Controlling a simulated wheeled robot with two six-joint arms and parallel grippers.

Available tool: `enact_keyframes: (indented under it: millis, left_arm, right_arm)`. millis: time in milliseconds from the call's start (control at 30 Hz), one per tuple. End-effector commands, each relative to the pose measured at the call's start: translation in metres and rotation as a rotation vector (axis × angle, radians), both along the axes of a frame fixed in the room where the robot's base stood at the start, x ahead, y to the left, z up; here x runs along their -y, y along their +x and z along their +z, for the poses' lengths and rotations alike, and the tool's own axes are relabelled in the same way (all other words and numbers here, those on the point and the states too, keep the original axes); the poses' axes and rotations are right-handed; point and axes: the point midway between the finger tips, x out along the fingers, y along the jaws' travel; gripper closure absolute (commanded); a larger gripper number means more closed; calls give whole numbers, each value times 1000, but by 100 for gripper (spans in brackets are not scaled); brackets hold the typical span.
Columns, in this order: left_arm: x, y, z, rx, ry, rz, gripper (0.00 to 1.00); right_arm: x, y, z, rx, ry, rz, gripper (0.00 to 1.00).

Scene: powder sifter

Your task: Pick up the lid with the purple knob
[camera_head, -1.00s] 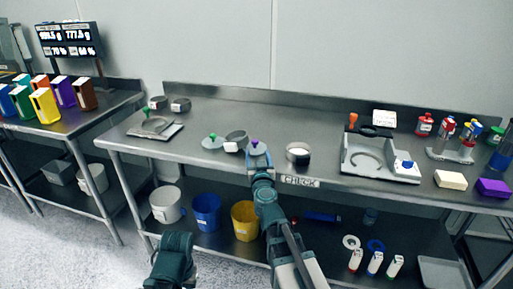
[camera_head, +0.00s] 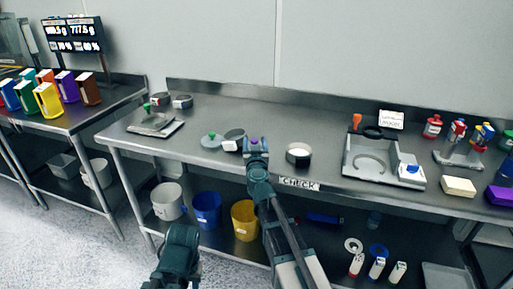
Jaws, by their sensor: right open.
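The purple knob (camera_head: 254,140) of the lid shows at the front edge of the metal table, left of the CHECK label. The lid under it is mostly hidden by my right gripper. My right gripper (camera_head: 255,146) is open, with its fingers at either side of the knob as seen from here. I cannot tell whether they touch it. My left arm shows at the bottom, left of the right arm, below the table top; its gripper fingers are not visible.
A round container (camera_head: 299,153) with pale contents stands to the right. A grey tray (camera_head: 352,171) is farther right. The table behind the gripper is clear.

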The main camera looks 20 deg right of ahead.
Motion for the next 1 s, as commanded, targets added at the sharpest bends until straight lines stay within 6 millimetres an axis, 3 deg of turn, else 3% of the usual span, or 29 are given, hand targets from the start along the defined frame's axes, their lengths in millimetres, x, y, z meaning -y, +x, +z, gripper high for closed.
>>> enact_keyframes:
  millis: [100, 467, 1000]
  left_arm:
    - [0, 0, 0, 0, 0, 0, 68]
    - [0, 0, 0, 0, 0, 0, 68]
    - [0, 0, 2, 0, 0, 0, 68]
  right_arm:
    - [0, -1, 0, 0, 0, 0, 35]
    - [0, -1, 0, 0, 0, 0, 100]
    - [5, 0, 2, 0, 0, 1, 100]
